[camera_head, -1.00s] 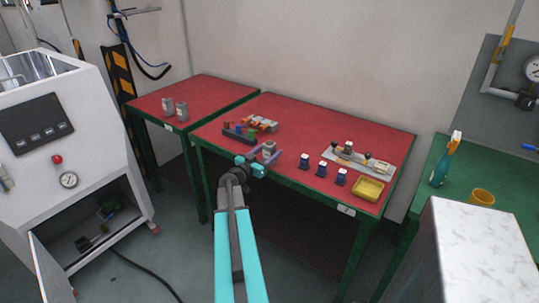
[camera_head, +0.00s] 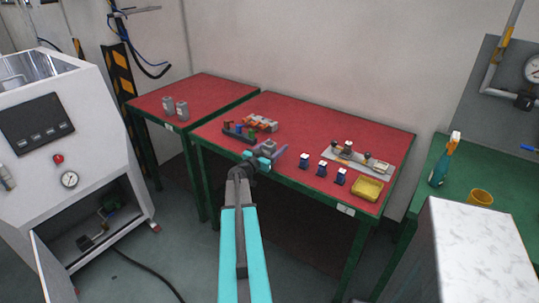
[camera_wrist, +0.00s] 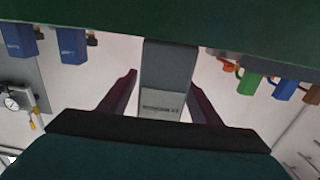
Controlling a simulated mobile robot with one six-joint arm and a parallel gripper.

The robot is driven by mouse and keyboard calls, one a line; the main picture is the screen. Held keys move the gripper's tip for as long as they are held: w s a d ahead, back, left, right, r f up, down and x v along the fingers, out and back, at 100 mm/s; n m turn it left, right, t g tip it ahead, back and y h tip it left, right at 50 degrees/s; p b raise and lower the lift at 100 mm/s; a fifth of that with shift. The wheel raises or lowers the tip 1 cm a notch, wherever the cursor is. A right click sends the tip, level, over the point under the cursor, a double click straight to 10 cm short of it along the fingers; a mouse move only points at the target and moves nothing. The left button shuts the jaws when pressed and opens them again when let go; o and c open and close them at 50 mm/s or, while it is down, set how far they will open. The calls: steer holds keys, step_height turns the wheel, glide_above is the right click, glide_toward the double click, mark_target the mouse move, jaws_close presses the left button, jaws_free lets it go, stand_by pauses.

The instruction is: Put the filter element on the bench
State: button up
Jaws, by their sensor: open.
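A grey block with a small printed label, which I take to be the filter element (camera_wrist: 165,82), stands between my fingers in the wrist view. In the head view it is a small grey shape (camera_head: 269,146) near the front edge of the red-topped bench (camera_head: 300,118), partly hidden by my wrist. My gripper (camera_head: 267,153) is open, with one finger on each side of the block. In the wrist view, gaps show between the block and both fingers. The label's text is too small to read.
A rack of coloured items (camera_head: 240,132) stands just left of my gripper. Several blue items (camera_head: 321,168), a yellow tray (camera_head: 367,189) and a grey board with parts (camera_head: 355,160) lie to the right. Two grey containers (camera_head: 182,111) stand on the left table. The bench's back middle is clear.

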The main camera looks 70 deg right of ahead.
steer(key=shift+c, duration=0.2)
steer(key=c, duration=1.3)
steer(key=shift+o, duration=0.2)
steer(key=shift+r, duration=0.1)
step_height(320, 180, up, 28)
stand_by(0.5)
